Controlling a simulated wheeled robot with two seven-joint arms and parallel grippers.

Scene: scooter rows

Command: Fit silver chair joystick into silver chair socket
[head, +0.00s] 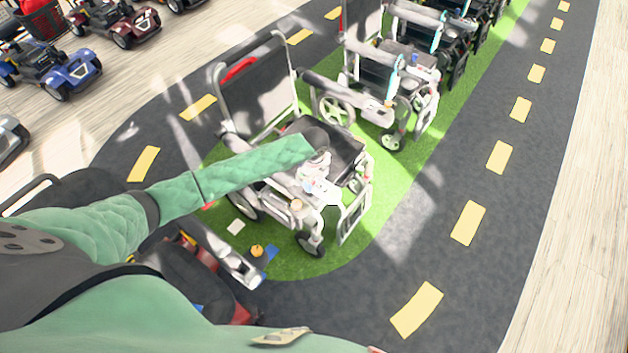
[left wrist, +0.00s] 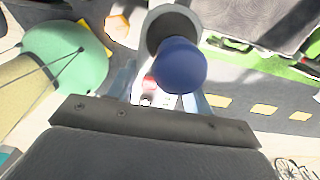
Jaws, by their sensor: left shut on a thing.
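The silver wheelchair (head: 350,215) stands on the green strip in the head view, with a black seat and backrest. My left gripper (head: 322,190) is over the front of its near armrest. In the left wrist view, my left gripper (left wrist: 165,95) has pale blue fingers on either side of the joystick (left wrist: 180,65), which has a dark blue ball knob and a grey-white collar. The gripper is shut on it. A beige rounded part (left wrist: 117,25) is beside the joystick. I cannot make out the socket, and the joystick's lower end is hidden. My right gripper is not in view.
More wheelchairs (head: 385,75) stand in a row behind. A blue scooter (head: 55,68) and red scooters are at the upper left. A small orange thing (head: 257,251) and a pale card (head: 236,227) lie on the green. The dark lane at right is clear.

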